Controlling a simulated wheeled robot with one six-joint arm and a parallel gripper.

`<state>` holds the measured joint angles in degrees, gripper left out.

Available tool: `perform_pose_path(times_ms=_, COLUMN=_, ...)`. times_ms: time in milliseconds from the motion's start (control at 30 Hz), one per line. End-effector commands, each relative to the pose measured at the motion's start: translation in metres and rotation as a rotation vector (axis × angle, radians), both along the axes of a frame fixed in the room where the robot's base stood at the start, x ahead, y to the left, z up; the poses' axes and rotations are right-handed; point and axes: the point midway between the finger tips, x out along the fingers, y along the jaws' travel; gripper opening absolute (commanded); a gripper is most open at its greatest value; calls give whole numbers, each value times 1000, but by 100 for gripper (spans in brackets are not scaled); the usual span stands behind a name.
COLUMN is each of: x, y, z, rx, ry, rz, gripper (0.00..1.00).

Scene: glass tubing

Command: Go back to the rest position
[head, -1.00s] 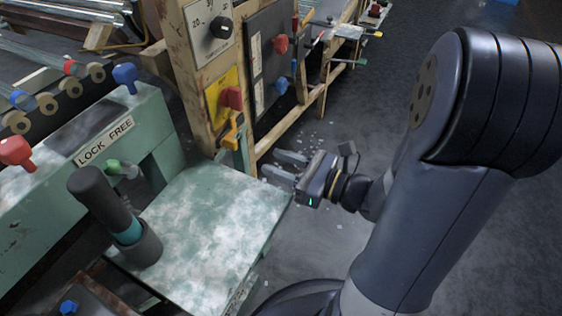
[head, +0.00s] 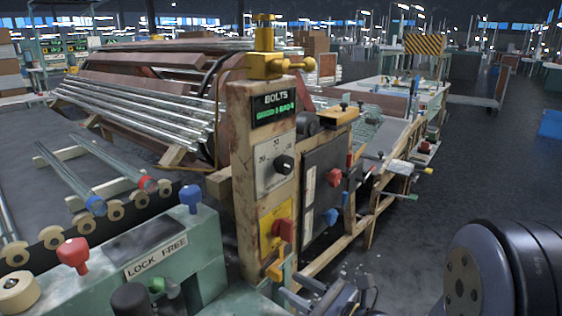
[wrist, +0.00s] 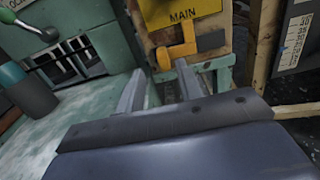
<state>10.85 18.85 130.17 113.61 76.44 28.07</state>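My gripper (wrist: 160,88) shows in the wrist view with its two grey fingers apart and nothing between them. Beyond the fingertips is an orange lever (wrist: 176,48) under a yellow plate marked MAIN (wrist: 182,10). In the head view my gripper (head: 306,294) is at the bottom edge, partly cut off, in front of the lower end of the wooden control post (head: 262,180). My arm fills the lower right corner of the head view.
A green bench marked LOCK FREE (head: 150,262) with red and blue knobs stands at left. A dark panel (head: 326,190) with red and blue handles adjoins the post. Glass tubes (head: 140,110) lie on a rack behind. Open floor (head: 480,170) is at right.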

Motion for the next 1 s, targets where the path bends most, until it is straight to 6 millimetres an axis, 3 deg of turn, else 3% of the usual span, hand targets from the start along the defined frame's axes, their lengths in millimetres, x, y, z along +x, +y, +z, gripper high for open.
perform_pose_path(times_ms=400, x=25, y=32, z=0, rx=1, ry=0, rz=1, gripper=35)
perform_pose_path(times_ms=1000, x=26, y=34, z=3, rx=-7, ry=-12, rz=3, gripper=35)
